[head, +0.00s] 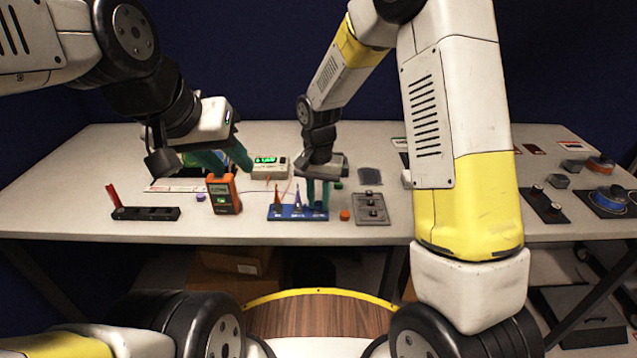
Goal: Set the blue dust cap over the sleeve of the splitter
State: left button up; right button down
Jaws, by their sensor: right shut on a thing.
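The splitter (288,213) is a blue base near the table's front edge, with an orange and a pale blue cone-shaped sleeve standing on it. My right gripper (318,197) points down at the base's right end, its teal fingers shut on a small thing. That thing is mostly hidden by the fingers; it is probably the blue dust cap, as no other clearly blue cap shows. Whether it touches a sleeve I cannot tell. My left gripper (224,160) is above the table to the left, its teal fingers apart, with nothing seen between them.
An orange meter (224,194) stands left of the splitter. Small purple (200,197), green (338,185) and orange-red (345,215) caps lie nearby. A grey plate (371,208) is to the right, a black rack (146,213) at far left, a green-display box (270,168) behind.

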jog(key=shift+f, duration=0.15)
jog(key=c, duration=1.1)
grip_release()
jog(key=shift+c, duration=0.2)
jog(key=shift+r, duration=3.95)
jog(key=shift+d+r, duration=0.1)
jog(key=s+d+r+n+t+y, duration=0.1)
jog(key=s+d+r+t, duration=0.1)
jog(key=s+d+r, duration=0.3)
jog(key=s+d+r+t+y, duration=0.1)
jog(key=s+d+r, duration=0.25)
jog(key=r, duration=0.35)
jog(key=s+d+r+n+t, duration=0.1)
jog(key=s+d+r, duration=0.1)
jog(key=s, duration=0.3)
jog(key=s+d+r+n+t, duration=0.1)
jog(key=s+d+r+t, duration=0.1)
jog(key=s, duration=0.4)
jog(key=shift+d, duration=0.8)
